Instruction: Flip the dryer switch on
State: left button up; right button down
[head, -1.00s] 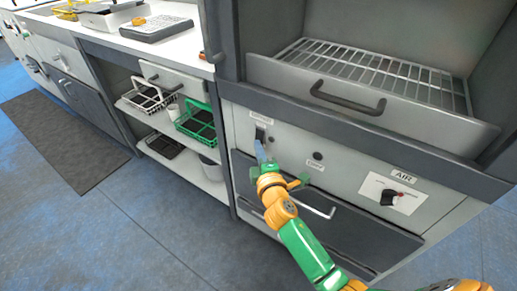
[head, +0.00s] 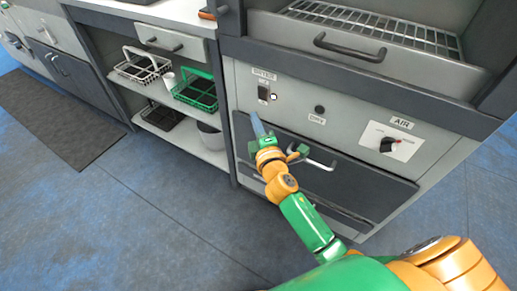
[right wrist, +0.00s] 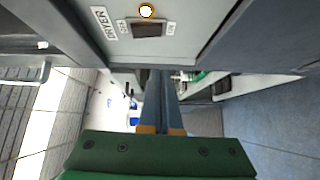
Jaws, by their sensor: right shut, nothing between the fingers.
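The dryer switch (head: 263,93) is a dark rocker on the grey front panel, under a DRYER label (head: 264,74). A small round lamp (head: 274,97) beside it looks bright white. In the right wrist view the switch (right wrist: 147,29) and the lit lamp (right wrist: 147,10) show at the top. My right gripper (head: 256,118) is shut and empty, with its blue-grey fingers below the switch and apart from it. The fingers also show in the right wrist view (right wrist: 158,78). Which side of the rocker is pressed is too small to tell. My left gripper is not in view.
A dark drawer (head: 350,184) with a metal handle (head: 322,164) lies below the panel. An AIR knob (head: 388,145) is to the right. A wire rack (head: 375,25) sits above. Shelves at left hold a green basket (head: 197,91) and a white one (head: 146,67). The floor in front is open.

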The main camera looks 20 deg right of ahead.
jog(key=s+f, duration=0.1)
jog(key=s, duration=0.6)
jog(key=shift+s+f+b, duration=0.15)
jog(key=shift+s+b, duration=0.05)
jog(key=shift+b, duration=0.1)
